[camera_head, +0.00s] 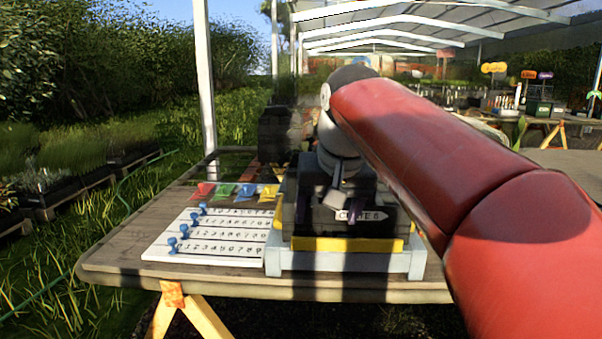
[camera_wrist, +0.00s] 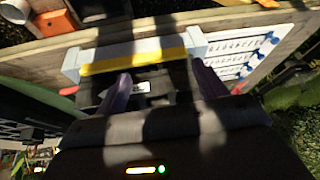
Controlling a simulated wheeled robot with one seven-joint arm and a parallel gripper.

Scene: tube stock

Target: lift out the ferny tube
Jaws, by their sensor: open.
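No ferny tube can be made out in either view; my arm and gripper cover much of the dark crate's top. The dark crate (camera_head: 320,222) has a pale label (camera_head: 360,216) on its front, only partly readable. It sits in a pale stand (camera_head: 345,263) with a yellow strip (camera_head: 346,244) along the front. In the wrist view, my gripper (camera_wrist: 161,86) has its two purple fingers wide apart at the crate, with the label (camera_wrist: 143,87) seen between them. Nothing shows held between the fingers. How deep the fingertips reach cannot be told.
A white number board (camera_head: 215,238) with blue pegs lies left of the stand on the wooden table (camera_head: 130,258). Coloured cards (camera_head: 237,190) lie behind it. A dark object (camera_head: 279,133) stands farther back. The table's front edge is close to the stand.

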